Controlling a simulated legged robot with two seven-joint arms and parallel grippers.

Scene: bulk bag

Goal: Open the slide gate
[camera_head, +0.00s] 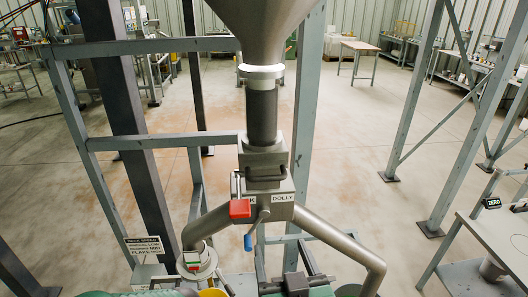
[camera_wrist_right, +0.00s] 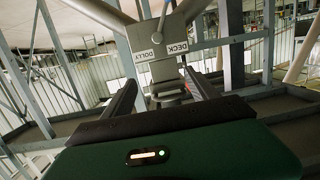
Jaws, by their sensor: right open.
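The slide gate (camera_head: 263,157) is a grey metal block with a dark front handle (camera_head: 265,180), under the black sleeve (camera_head: 262,115) of the hopper. In the right wrist view, which is turned over, a grey block (camera_wrist_right: 168,88) that looks like the gate shows beyond my fingers. My right gripper (camera_head: 283,258) is below and in front of the gate in the head view, pointing up. Its dark fingers are apart, with nothing between them, in the wrist view (camera_wrist_right: 163,84). I cannot tell the exact gap to the handle. My left gripper is not clearly in view.
A diverter box labelled DOLLY (camera_head: 282,198) sits under the gate, with a red block (camera_head: 240,208), a blue-tipped lever (camera_head: 248,241) and two pipes, the right one (camera_head: 340,243) angling outward. Grey frame posts (camera_head: 305,90) stand around. A scale table (camera_head: 495,240) is at right.

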